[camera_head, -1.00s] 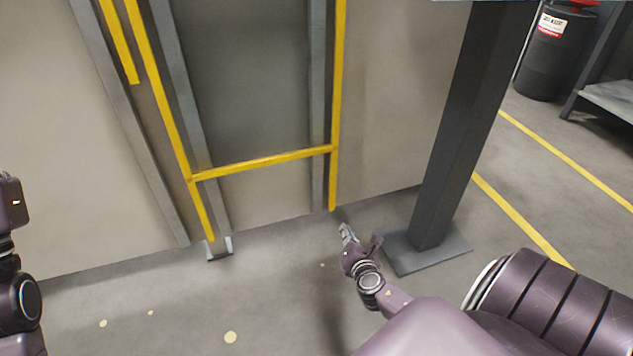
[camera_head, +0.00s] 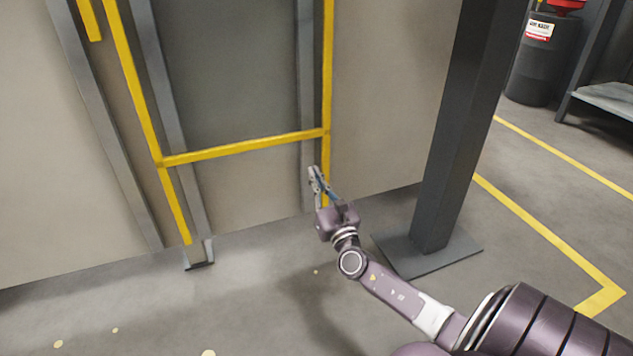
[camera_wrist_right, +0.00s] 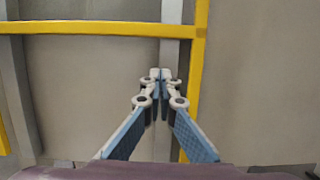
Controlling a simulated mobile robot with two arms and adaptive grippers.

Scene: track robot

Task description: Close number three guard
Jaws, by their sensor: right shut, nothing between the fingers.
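A yellow guard frame (camera_head: 245,146) with two uprights and a crossbar stands in front of a grey panel in the head view. No number shows on it. Its right upright and crossbar also show in the right wrist view (camera_wrist_right: 90,28). My right gripper (camera_head: 313,172) is shut and empty, near the lower end of the right upright and below the crossbar. In the right wrist view the fingertips (camera_wrist_right: 161,74) meet just left of the upright. I cannot tell whether they touch it. My left gripper is out of view.
A dark steel column (camera_head: 450,140) on a square base plate stands right of my right arm. A black drum (camera_head: 543,60) and a grey bench (camera_head: 607,102) stand far right. Yellow lines mark the floor. A small foot bracket (camera_head: 199,256) is at the guard's lower left.

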